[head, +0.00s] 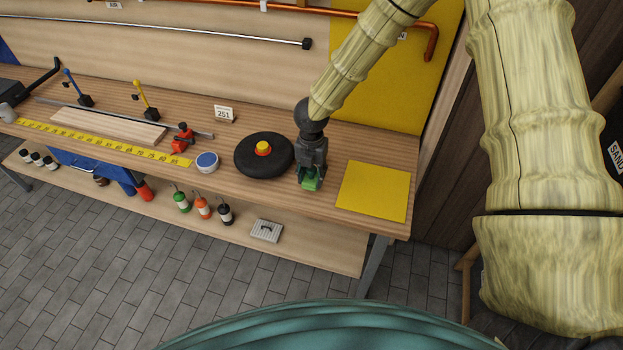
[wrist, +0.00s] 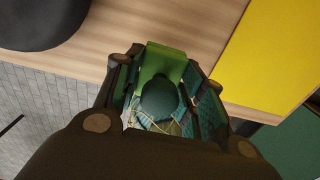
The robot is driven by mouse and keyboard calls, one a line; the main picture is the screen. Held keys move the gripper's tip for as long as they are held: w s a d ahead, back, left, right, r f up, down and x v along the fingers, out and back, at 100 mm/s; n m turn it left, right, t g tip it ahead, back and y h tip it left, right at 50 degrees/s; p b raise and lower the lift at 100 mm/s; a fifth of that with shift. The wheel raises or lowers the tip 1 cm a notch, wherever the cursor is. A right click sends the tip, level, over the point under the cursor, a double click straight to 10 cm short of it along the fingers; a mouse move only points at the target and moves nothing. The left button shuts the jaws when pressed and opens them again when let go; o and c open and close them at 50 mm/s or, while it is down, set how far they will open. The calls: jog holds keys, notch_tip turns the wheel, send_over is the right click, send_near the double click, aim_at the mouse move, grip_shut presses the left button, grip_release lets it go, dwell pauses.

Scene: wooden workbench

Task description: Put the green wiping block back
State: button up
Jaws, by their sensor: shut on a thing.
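The green wiping block (head: 311,184) is between the fingers of my gripper (head: 311,176), near the front edge of the workbench. In the wrist view the block (wrist: 165,62) shows bright green with a dark rounded knob on top, and my gripper (wrist: 165,100) is shut on it from both sides. I cannot tell whether the block's underside touches the bench. The block is between a black round disc (head: 263,155) on its left and a yellow square mat (head: 374,191) on its right.
The disc has a yellow and red centre. A white tin with a blue lid (head: 206,162), a red clamp (head: 182,138) and a yellow ruler (head: 100,141) are further left. A card marked 251 (head: 223,114) stands behind. A lower shelf (head: 320,255) holds several bottles.

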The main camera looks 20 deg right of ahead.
aim_at(311, 177)
jog(key=shift+f+p, duration=0.75)
jog(key=shift+f, duration=1)
jog(key=shift+f, duration=0.2)
jog(key=o, duration=1)
jog(key=shift+r, duration=0.1)
jog(key=shift+r, duration=0.2)
notch_tip(311, 177, up, 12)
jog(key=b, duration=0.3)
jog(key=shift+b, duration=0.3)
